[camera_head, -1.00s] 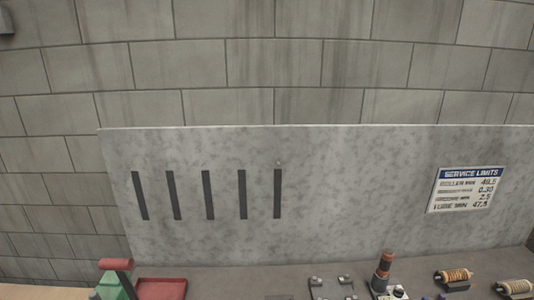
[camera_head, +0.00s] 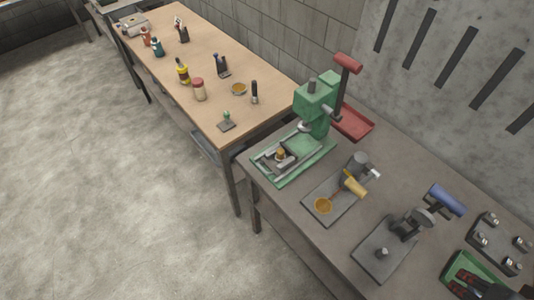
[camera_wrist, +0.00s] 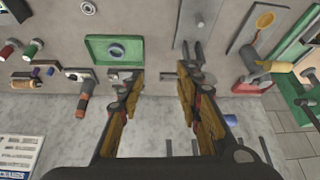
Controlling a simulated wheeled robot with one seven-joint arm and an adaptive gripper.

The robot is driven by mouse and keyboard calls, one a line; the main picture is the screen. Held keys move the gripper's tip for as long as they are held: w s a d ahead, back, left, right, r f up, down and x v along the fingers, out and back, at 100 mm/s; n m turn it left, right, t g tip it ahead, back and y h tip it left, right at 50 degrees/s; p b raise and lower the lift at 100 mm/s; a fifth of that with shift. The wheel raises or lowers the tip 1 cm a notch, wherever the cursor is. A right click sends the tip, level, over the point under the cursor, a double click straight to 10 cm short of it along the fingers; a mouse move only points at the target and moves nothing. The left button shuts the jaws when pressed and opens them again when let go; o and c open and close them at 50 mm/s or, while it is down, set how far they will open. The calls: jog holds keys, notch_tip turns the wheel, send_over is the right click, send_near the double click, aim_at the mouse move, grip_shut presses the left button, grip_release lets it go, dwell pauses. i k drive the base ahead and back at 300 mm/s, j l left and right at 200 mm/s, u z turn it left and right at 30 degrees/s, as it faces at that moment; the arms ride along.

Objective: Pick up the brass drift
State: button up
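I cannot tell for certain which piece is the brass drift. A yellow-tan cylinder (camera_head: 354,187) shows on a grey plate fixture on the near bench; it also shows at the right in the wrist view (camera_wrist: 275,66). A small brass-coloured piece (camera_head: 281,154) sits on the green press's base.
A green press (camera_head: 316,102) with a red tray (camera_head: 355,122) stands at the bench's far end. A green tray (camera_wrist: 115,50) lies beyond my fingers in the wrist view. A wooden bench (camera_head: 215,62) holds bottles and small tools. Open floor (camera_head: 100,180) lies at left.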

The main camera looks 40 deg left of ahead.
aim_at(280, 152)
jog(key=u, duration=1.75)
jog(key=j+z, duration=0.1)
jog(key=z, duration=0.25)
jog(key=i+j+z, duration=0.15)
jog(key=z, duration=0.25)
jog(key=i+j+z, duration=0.2)
jog(key=j+z, duration=0.15)
jog(key=j, duration=0.75)
jog(key=i+j+z, duration=0.1)
jog(key=j+z, duration=0.3)
jog(key=j, duration=1.95)
